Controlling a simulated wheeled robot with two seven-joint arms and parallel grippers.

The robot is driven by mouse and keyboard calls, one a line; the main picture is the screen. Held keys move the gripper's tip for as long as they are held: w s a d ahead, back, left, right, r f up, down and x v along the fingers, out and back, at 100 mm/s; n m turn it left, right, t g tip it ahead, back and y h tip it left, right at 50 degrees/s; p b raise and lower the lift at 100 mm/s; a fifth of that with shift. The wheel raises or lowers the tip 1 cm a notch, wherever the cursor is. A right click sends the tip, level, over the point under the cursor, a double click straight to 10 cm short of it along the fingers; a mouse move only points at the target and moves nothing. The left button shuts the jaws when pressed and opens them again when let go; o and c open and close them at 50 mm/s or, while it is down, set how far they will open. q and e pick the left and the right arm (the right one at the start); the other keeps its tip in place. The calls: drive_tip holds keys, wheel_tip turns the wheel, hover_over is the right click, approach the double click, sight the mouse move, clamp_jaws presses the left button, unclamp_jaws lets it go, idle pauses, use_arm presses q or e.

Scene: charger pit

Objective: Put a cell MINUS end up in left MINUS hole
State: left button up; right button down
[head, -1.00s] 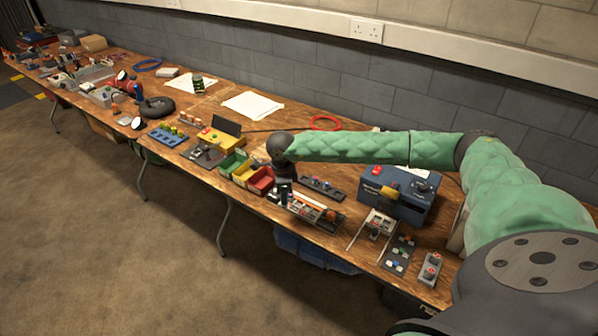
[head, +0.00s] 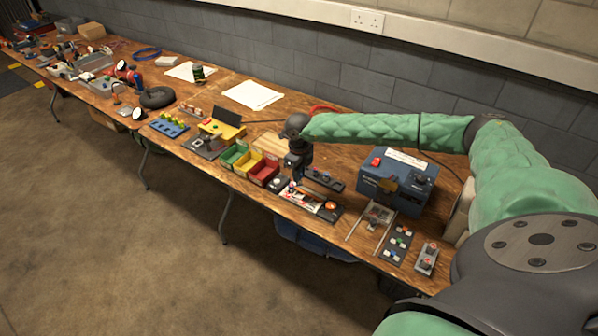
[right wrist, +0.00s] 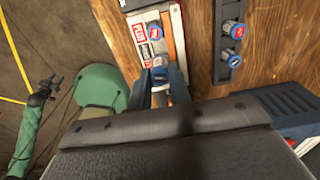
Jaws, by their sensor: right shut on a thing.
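My right gripper (head: 297,176) is over the bench beside the charger. In the right wrist view its fingers (right wrist: 162,86) are shut on a cell (right wrist: 160,74) with a blue band at its upper end. The cell's lower part is hidden by the fingers and wrist. The charger (head: 318,203) lies just in front of the gripper. In the right wrist view the charger (right wrist: 175,32) has a red and white label, and another cell (right wrist: 154,32) with a red mark stands there. My left gripper is not in view.
A dark rack (head: 325,180) lies behind the charger; its blue-ended cells (right wrist: 233,29) show in the wrist view. Red, yellow and green bins (head: 264,173) stand left. A blue box (head: 398,184) stands right. Small panels (head: 398,243) lie at the front right.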

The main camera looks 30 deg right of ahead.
sight(299, 185)
drive_tip(key=shift+f+b, duration=0.45)
drive_tip(key=shift+f, duration=2)
drive_tip(key=shift+f+b, duration=0.45)
drive_tip(key=shift+b, duration=0.15)
drive_tip(key=shift+f, duration=0.3)
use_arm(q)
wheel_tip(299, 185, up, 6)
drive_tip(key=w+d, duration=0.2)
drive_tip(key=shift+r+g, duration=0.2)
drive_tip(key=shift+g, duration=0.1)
